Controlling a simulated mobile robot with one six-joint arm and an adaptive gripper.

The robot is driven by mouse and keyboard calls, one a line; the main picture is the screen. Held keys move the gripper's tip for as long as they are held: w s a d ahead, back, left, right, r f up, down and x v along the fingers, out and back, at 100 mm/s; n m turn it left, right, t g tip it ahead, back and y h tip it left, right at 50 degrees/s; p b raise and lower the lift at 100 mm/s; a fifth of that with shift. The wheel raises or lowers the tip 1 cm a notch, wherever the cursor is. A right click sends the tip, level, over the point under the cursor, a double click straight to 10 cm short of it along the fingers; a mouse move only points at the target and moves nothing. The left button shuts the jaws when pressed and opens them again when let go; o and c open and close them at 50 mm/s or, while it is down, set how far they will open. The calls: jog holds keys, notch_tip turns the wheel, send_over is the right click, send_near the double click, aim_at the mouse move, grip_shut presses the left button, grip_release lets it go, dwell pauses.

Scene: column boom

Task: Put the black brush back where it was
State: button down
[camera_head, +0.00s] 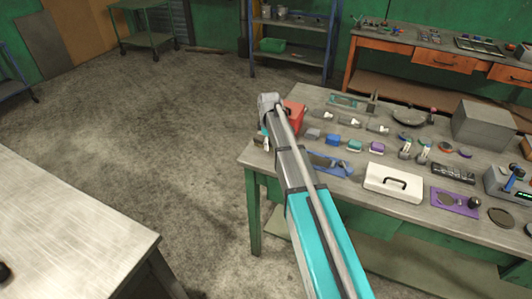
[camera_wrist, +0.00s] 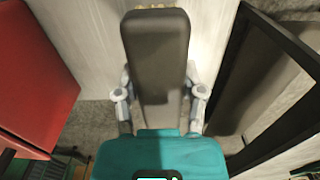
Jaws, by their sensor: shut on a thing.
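The black brush (camera_wrist: 156,50) fills the middle of the wrist view as a long dark block, with a tan patch at its top edge. My gripper (camera_wrist: 160,95) is shut on it, with one grey finger on each side and the teal housing below. A pale tabletop lies behind the brush; I cannot tell whether the brush touches it. In the head view my arm reaches the left end of the green workbench (camera_head: 285,167), beside a red box (camera_head: 294,113). There my gripper is mostly hidden by the arm, and the brush cannot be made out.
The red box also shows close by at the left of the wrist view (camera_wrist: 35,75). A dark frame (camera_wrist: 233,70) stands at the right there. Several small blocks, a blue tool (camera_head: 330,163) and a white case (camera_head: 393,182) crowd the bench.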

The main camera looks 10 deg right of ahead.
aim_at(268, 154)
dwell(0.3)
jog(key=shift+w+a+f+b, duration=0.1)
jog(key=shift+w+f+b, duration=0.1)
jog(key=shift+f+b, duration=0.25)
jog(key=shift+w+a+f+b, duration=0.1)
jog(key=shift+w+f+b, duration=0.1)
jog(key=shift+f+b, duration=1.35)
jog(key=shift+f, duration=0.1)
jog(key=shift+c, duration=0.9)
grip_release()
notch_tip(268, 154, up, 12)
jog(key=p, duration=1.2)
jog(key=shift+s, duration=0.2)
